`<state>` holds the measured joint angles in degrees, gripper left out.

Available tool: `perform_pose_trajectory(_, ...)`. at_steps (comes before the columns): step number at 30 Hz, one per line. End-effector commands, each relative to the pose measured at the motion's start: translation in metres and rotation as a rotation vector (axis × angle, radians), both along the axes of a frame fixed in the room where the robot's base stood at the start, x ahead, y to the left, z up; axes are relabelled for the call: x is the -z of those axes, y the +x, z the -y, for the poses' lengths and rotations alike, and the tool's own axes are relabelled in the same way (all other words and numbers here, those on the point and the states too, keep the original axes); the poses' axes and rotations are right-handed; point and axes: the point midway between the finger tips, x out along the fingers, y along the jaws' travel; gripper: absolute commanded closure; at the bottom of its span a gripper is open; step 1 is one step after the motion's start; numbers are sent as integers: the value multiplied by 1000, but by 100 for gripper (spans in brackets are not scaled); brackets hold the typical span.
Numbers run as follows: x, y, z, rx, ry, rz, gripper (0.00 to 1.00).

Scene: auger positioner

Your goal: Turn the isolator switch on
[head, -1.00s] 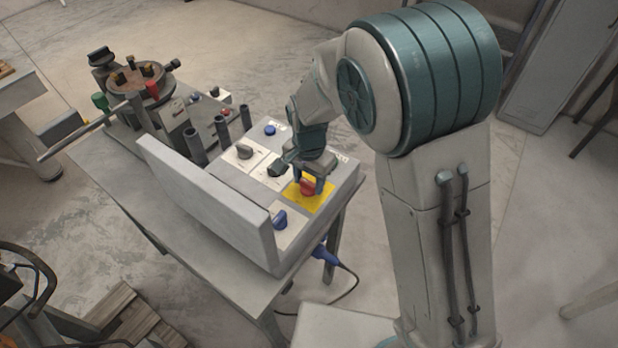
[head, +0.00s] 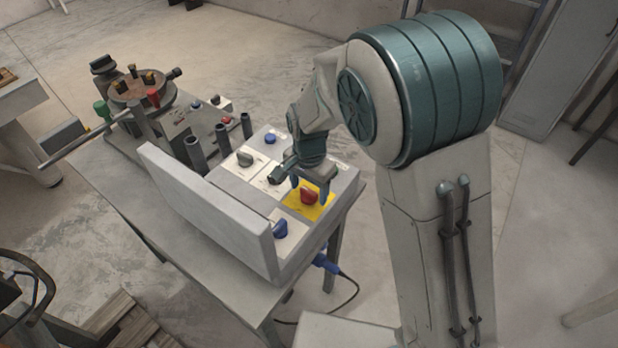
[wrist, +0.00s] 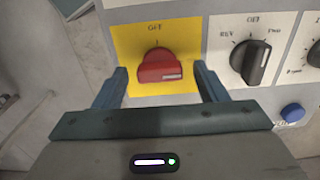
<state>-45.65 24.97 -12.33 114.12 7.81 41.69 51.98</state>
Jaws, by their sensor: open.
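The isolator switch is a red knob (wrist: 160,66) on a yellow plate (wrist: 188,38) in the wrist view, with a label above it that seems to read OFF. Its grip bar lies roughly crosswise, with a pale mark at its right end. In the head view the red knob (head: 309,196) sits on the yellow plate near the right end of the control box. My gripper (wrist: 160,72) is open, with one finger on each side of the knob. Whether either finger touches it I cannot tell. My gripper (head: 309,188) also shows over the knob in the head view.
A black selector knob (wrist: 255,62) and a blue button (wrist: 292,112) lie right of the yellow plate. An upright grey panel (head: 205,205) runs along the box's left side.

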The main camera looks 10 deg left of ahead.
Motion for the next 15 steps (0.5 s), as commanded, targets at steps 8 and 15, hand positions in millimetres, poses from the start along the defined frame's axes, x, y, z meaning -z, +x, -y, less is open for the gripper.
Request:
perform_pose_trajectory(8, -45, 1, -1, -1, 6, 6, 34)
perform_pose_trajectory(15, -99, 1, -1, 0, 4, 5, 34)
